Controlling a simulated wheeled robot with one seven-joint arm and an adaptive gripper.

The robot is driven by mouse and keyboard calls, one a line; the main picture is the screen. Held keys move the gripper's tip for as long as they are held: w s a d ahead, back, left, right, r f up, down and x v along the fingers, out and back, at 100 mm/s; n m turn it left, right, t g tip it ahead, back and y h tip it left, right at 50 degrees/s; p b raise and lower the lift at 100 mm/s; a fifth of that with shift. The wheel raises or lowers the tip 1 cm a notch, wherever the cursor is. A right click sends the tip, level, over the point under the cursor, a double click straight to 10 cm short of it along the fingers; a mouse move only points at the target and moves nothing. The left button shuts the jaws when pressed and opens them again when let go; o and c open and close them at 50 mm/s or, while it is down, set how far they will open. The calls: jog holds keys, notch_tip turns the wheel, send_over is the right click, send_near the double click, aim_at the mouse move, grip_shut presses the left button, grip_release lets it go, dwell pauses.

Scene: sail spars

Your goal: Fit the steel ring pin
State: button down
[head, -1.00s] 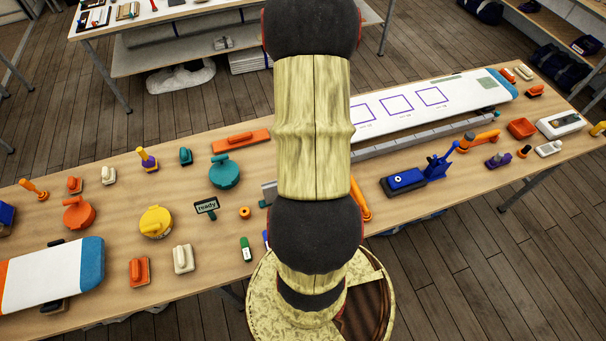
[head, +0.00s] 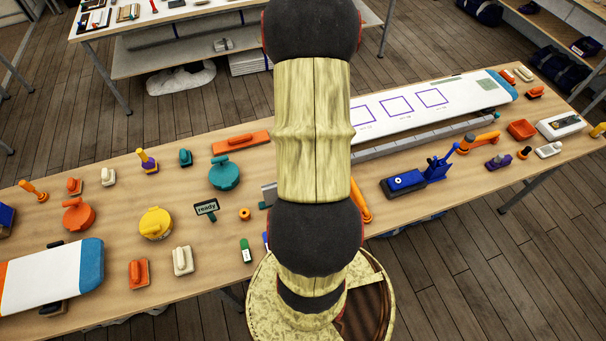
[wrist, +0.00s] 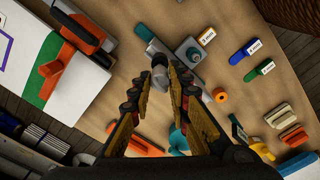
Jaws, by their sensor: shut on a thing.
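In the wrist view my gripper (wrist: 161,74) is shut on a small, rounded grey metallic piece, which looks like the steel ring pin (wrist: 160,66). The piece sits between the fingertips, and its lower part is hidden by the fingers. Just beyond it a grey bar-like fitting (wrist: 186,51) with a teal end lies on the table. I cannot tell whether the pin touches it. In the head view my own arm hides the gripper and the pin. A long grey spar (head: 425,137) shows to the right of the arm.
The wooden table (head: 330,235) carries many small parts. A white board (head: 460,92) lies behind the spar.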

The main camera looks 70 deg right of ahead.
jog(key=shift+f+b, duration=1.35)
jog(key=shift+f, duration=0.6)
jog(key=c, duration=1.6)
grip_release()
jog(key=shift+r, duration=0.1)
notch_tip(320, 180, up, 12)
jog(key=shift+f, duration=0.1)
